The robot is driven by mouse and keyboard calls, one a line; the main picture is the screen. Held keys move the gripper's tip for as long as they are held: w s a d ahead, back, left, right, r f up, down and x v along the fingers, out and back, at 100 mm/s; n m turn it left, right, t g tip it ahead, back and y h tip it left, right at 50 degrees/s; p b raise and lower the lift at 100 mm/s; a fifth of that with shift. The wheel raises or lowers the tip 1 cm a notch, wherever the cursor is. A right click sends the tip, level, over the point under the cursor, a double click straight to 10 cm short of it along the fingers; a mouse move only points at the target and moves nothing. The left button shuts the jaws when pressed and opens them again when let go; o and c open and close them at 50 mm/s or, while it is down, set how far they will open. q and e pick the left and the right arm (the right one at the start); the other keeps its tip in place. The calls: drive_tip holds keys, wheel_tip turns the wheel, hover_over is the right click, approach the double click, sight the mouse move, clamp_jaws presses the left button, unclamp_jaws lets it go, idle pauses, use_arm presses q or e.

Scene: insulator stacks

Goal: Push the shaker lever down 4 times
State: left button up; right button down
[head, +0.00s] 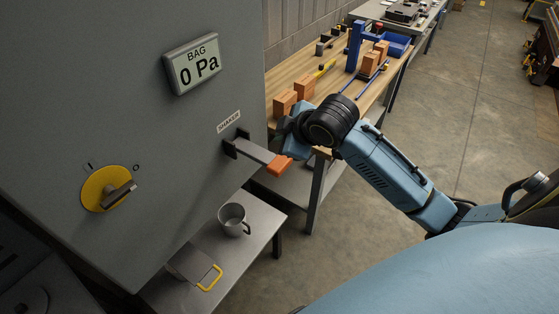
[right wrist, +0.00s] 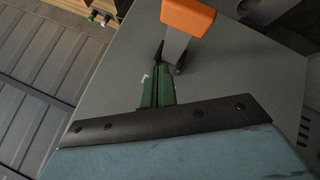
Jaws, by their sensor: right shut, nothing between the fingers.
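The shaker lever is a grey bar (head: 254,152) with an orange end (head: 280,165), sticking out from the grey cabinet below a partly covered label (head: 229,121). It looks roughly level. My right gripper (head: 289,139) is just above the orange end in the head view, its fingers mostly hidden there. In the right wrist view its green fingers (right wrist: 157,88) are shut together and empty, with the orange lever end (right wrist: 188,17) just beyond the tips. I cannot tell whether they touch. My left gripper is not in view.
The cabinet (head: 185,160) carries a display (head: 192,64) reading BAG 0 Pa and a yellow rotary switch (head: 106,188). A metal shelf (head: 262,222) below holds a grey mug (head: 233,218). A workbench (head: 288,76) with bricks stands behind my right arm.

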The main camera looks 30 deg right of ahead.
idle(0.5)
drive_tip(key=s+a+f+m+g, duration=0.25)
drive_tip(key=s+f, duration=0.35)
drive_tip(key=f, duration=0.3)
drive_tip(key=s+d+f+m+g+b, duration=0.1)
drive_tip(key=s+f+b, duration=0.2)
drive_tip(key=f, duration=0.9)
drive_tip(key=s+f+m+g+b, duration=0.1)
drive_tip(key=s+f+b, duration=0.25)
drive_tip(key=f, duration=0.95)
drive_tip(key=s+d+f+m+b, duration=0.1)
drive_tip(key=s+f+m+b, duration=0.2)
drive_tip(key=f, duration=0.9)
drive_tip(key=s+a+f+g+b, duration=0.1)
drive_tip(key=s+f+b, duration=0.3)
drive_tip(key=s+f, duration=0.8)
drive_tip(key=s+a+f+g+b, duration=0.2)
drive_tip(key=s+a+f+b, duration=0.1)
drive_tip(key=s+f, duration=0.9)
drive_tip(key=s+b, duration=0.1)
drive_tip(key=s, duration=0.2)
drive_tip(key=shift+s+h, duration=0.3)
drive_tip(key=shift+s, duration=0.1)
drive_tip(key=shift+s+g, duration=0.15)
drive_tip(key=shift+g, duration=0.1)
